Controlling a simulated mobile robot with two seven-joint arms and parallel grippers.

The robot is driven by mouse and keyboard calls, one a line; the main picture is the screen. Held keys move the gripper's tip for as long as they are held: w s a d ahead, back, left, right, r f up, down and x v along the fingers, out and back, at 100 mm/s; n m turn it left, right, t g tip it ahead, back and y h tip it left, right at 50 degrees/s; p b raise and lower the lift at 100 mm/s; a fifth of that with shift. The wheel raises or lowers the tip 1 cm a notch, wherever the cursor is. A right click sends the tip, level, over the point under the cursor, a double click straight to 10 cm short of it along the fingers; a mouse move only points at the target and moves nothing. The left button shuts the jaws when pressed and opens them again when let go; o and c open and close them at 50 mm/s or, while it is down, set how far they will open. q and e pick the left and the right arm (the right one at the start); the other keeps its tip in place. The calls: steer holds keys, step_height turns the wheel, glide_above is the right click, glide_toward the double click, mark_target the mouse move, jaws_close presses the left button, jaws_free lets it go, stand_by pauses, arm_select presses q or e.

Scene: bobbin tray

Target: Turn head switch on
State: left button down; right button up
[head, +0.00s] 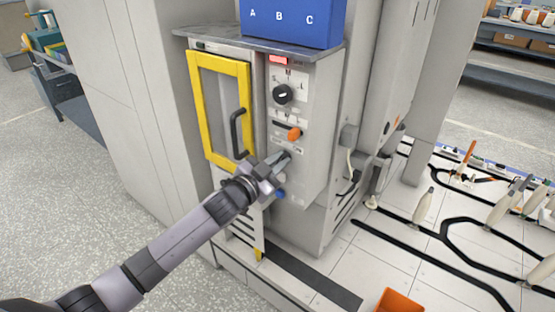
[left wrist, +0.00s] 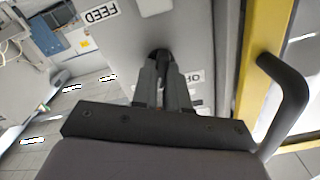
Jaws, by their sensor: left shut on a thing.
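The control panel (head: 312,105) is on the front of the grey machine, right of a yellow-framed door. It has a black rotary knob (head: 283,94), an orange lever (head: 294,133) below it, and a blue knob (head: 280,194) lower down. My left gripper (head: 284,159) is at the panel between the orange lever and the blue knob. In the left wrist view its fingers (left wrist: 164,84) are shut on a small dark switch (left wrist: 159,54), mostly hidden between them. Its position cannot be read. An upside-down FEED label (left wrist: 101,14) and a partly covered label lie near. My right gripper is out of view.
The yellow door frame (head: 196,92) and its black handle (head: 236,133) are close left of my left gripper. The handle also shows in the wrist view (left wrist: 292,95). A blue A B C box (head: 290,25) stands on top. An orange bin (head: 399,300) is at lower right.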

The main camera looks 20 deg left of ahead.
arm_select(q)
steer(key=shift+r+m, duration=0.1)
steer(key=shift+m, duration=1.2)
steer(key=c, duration=1.1)
jaws_free()
steer(key=shift+c, duration=0.2)
steer(key=shift+d, duration=0.1)
steer(key=v, duration=0.7)
steer(key=shift+p, duration=0.3)
